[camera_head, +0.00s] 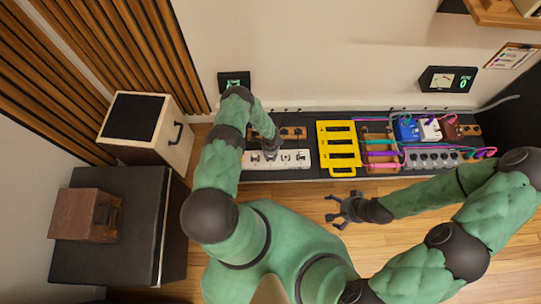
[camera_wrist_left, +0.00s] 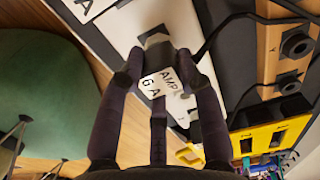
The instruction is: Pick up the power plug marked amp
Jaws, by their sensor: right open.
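The power plug marked amp (camera_wrist_left: 167,82) is a dark block with a white label reading AMP, seen in the left wrist view. It sits at the white power strip (camera_wrist_left: 118,28). My left gripper (camera_wrist_left: 158,58) has its fingertips on both sides of the plug, appearing to touch and hold it. I cannot tell whether the plug is still seated. My right gripper (camera_head: 343,207) is open and empty over the wooden floor, in front of the board.
A yellow rack (camera_head: 338,128) stands right of the strip, with blue (camera_head: 406,128) and white (camera_head: 430,128) pedals further right. Black cables run beside the strip. A cabinet with a black panel (camera_head: 134,116) and a black box (camera_head: 145,230) stand left. Wall meters hang behind.

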